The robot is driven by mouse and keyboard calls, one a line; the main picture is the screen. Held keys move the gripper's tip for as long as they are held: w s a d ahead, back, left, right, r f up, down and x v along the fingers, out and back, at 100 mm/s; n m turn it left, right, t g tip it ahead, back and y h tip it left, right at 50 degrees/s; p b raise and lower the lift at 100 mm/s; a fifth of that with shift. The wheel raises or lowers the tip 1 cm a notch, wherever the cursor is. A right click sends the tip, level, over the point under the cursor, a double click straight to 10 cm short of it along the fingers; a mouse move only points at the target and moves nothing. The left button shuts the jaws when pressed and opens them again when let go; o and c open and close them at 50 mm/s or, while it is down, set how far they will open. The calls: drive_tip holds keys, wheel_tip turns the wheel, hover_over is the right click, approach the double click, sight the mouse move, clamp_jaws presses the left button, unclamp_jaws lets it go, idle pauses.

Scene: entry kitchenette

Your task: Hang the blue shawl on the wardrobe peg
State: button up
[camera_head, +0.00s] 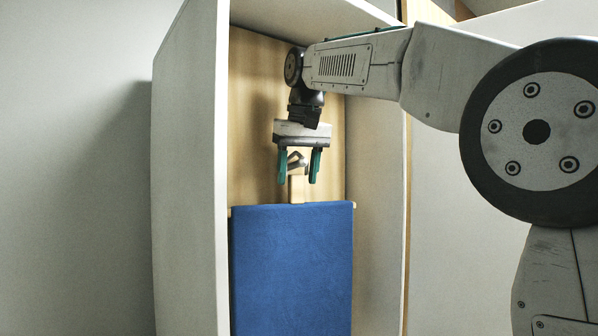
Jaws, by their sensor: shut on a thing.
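The blue shawl (292,270) hangs flat and upright over a wooden bar, whose ends show at its top corners. A short wooden stem (296,190) rises from the middle of the bar like a hanger neck, with a greyish hook-like piece at its top. My gripper (299,168) points down with green fingers on either side of this piece and is shut on the hanger. The shawl hangs below my gripper, inside the open front of the wardrobe (190,200). I cannot make out the wardrobe peg; my gripper and wrist may hide it. The shawl's lower edge is out of view.
The wardrobe's pale left side panel and right side panel (378,230) stand close on both sides of the shawl. Its wooden back panel (255,100) is behind my gripper. My arm reaches in from the right, in front of the right panel. A bare grey wall (75,150) is at left.

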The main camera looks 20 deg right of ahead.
drive_tip(key=shift+w+f, duration=0.15)
drive_tip(key=shift+f, duration=0.25)
idle(0.6)
drive_tip(key=o, duration=1.3)
drive_tip(key=shift+o, duration=0.2)
drive_tip(key=s+d, duration=0.3)
drive_tip(key=s, duration=0.6)
drive_tip(key=shift+s, duration=0.3)
idle(0.4)
